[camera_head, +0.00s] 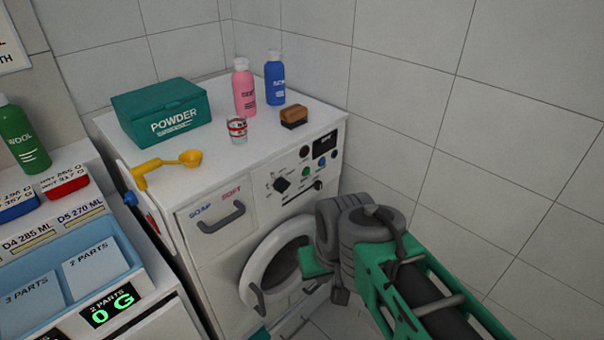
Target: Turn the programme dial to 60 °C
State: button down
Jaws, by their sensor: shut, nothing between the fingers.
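The washing machine (216,260) is white, and its front panel carries a black dial (281,184) with small marks around it. The dial is to the right of the soap drawer; its marks and setting are too small to read. My gripper (338,291) is low in front of the machine, beside the round door, below and to the right of the dial and apart from it. It is shut and empty. My arm hides part of the door's right side and the lower right of the machine's front.
Above the dial's right are a small display (326,143) and a green button (322,161). The drawer handle (222,217) and round door (252,270) stick out. A powder box (160,112), bottles, cup, brush and yellow scoop stand on top. A tiled wall is at right.

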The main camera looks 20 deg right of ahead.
aim_at(281, 184)
jog(key=u, duration=1.65)
jog(key=k, duration=0.6)
jog(key=z, duration=0.1)
